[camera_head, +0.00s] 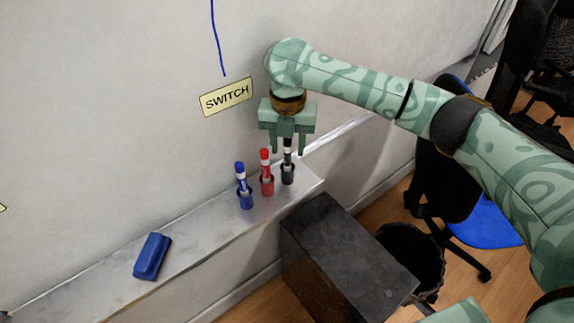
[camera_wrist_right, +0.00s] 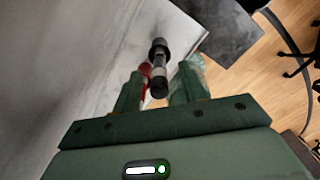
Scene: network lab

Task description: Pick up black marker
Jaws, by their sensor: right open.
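The black marker (camera_head: 287,163) stands upright in a black holder at the right end of the ledge, the rightmost of three markers. My right gripper (camera_head: 287,148) is above it, pointing down, with its fingers open on either side of the marker's upper part. In the right wrist view the black marker (camera_wrist_right: 158,70) shows between the two fingertips (camera_wrist_right: 158,92), and I cannot tell whether they touch it. The red marker (camera_head: 266,172) stands just left of it, partly hidden behind a finger in the wrist view. My left gripper is not in view.
A blue marker (camera_head: 241,183) stands in its holder left of the red one. A blue eraser (camera_head: 152,256) lies farther left on the ledge (camera_head: 205,240). A dark box (camera_head: 345,255), a black bin (camera_head: 412,255) and a blue chair (camera_head: 487,225) are to the right. The wall is close behind.

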